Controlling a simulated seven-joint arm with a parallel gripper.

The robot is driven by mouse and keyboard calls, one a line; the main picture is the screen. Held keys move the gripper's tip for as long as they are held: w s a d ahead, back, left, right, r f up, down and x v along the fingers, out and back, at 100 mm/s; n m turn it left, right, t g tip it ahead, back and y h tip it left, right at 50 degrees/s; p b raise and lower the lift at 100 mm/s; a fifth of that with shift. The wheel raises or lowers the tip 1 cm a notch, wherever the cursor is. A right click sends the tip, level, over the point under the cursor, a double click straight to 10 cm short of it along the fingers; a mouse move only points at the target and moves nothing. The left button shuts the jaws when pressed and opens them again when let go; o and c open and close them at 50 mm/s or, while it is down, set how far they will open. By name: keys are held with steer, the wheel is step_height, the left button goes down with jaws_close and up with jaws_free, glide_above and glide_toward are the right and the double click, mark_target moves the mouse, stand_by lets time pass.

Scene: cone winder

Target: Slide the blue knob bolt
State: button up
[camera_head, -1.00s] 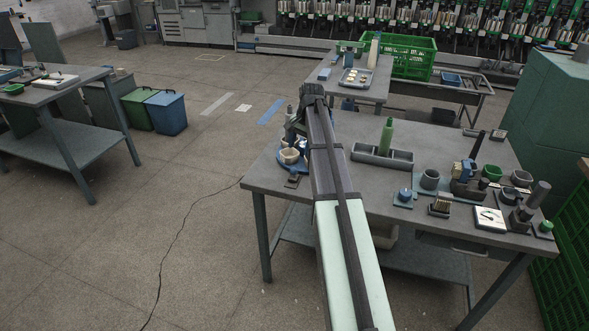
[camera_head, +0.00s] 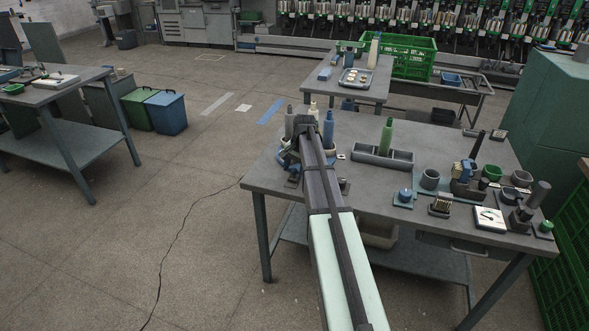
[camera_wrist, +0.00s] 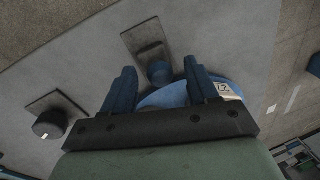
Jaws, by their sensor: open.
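The blue knob (camera_wrist: 159,73) of the bolt shows in the wrist view, on a dark grey plate (camera_wrist: 133,39) fixed to the grey table top. My gripper (camera_wrist: 160,66) is open, with a blue finger to the left and to the right of the knob in that view. I cannot tell how far above the knob the fingertips are, and no contact is clear. In the head view my arm covers the knob, and the gripper's fingers are not clear there.
A blue disc (camera_wrist: 175,96) with a white label lies close to the knob, partly behind the right finger. A dark round knob on another plate (camera_wrist: 73,101) stands to the left. In the head view several bottles, such as a blue one (camera_head: 328,129), stand close behind my arm's end.

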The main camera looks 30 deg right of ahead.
jaws_close()
stand_by(0.5)
